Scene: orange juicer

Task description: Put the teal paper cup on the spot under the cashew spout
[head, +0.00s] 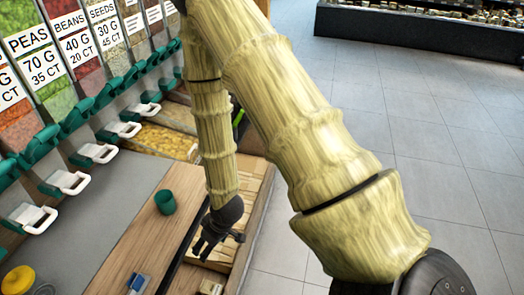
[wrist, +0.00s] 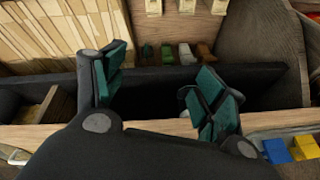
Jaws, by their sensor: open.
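The teal paper cup (head: 165,202) stands upright on the wooden counter strip in the head view, left of my gripper (head: 214,246). My gripper is open and empty, hanging over the counter's right edge, apart from the cup. In the wrist view its two teal-padded fingers (wrist: 160,80) are spread, and the cup does not show there. A row of dispensers with white spouts (head: 65,183) runs along the left in the head view. Labels reading peas, beans and seeds are legible; I cannot make out a cashew label, so I cannot tell which spout is the cashew one.
A grey surface (head: 105,195) lies between spouts and wooden strip, mostly clear. A yellow object (head: 18,281) and a blue object (head: 138,282) are near the bottom left. In the wrist view, a dark trough (wrist: 155,98), small coloured items and blue and yellow blocks (wrist: 304,146) show.

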